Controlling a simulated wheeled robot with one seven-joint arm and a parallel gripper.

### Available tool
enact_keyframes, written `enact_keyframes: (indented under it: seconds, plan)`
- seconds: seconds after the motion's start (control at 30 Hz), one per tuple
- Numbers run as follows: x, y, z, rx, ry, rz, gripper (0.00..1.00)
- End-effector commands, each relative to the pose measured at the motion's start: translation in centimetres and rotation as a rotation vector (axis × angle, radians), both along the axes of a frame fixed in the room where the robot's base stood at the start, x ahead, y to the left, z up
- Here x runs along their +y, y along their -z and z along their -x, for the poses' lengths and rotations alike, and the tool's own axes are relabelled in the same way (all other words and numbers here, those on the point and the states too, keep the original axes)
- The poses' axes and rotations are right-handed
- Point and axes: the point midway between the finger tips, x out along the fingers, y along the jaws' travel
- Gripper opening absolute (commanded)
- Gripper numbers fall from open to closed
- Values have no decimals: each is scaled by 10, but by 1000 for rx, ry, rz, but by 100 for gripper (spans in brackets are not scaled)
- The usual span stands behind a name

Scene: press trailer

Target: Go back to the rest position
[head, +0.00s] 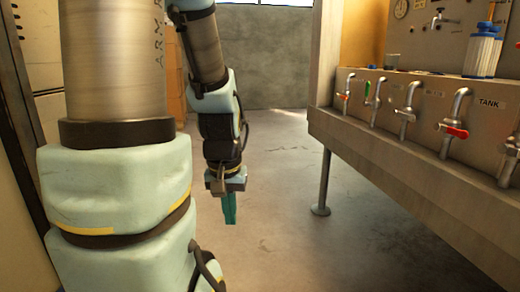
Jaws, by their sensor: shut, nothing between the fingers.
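My gripper (230,208) hangs at the end of my arm near the middle of the head view. Its teal fingers point straight down and are shut, with nothing between them. It is in free air over the grey concrete floor, left of the metal counter and apart from it. Part of my arm fills the left of the view.
A metal counter (430,170) with several taps runs along the right, one with a red handle (455,131). Its support post (323,180) stands on the floor (300,240). A grey wall (264,60) closes the back. The floor between is clear.

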Motion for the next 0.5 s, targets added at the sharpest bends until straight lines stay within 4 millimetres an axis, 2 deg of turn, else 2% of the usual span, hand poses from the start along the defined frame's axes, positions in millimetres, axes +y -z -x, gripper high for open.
enact_keyframes:
  seconds: [0.03, 0.17, 0.5]
  plan:
    - [0, -23, 0, 0, 1, 0, 0]
    - [0, -57, -1, -1, 1, 0, 0]
    - [0, -166, -1, -2, 2, -1, 0]
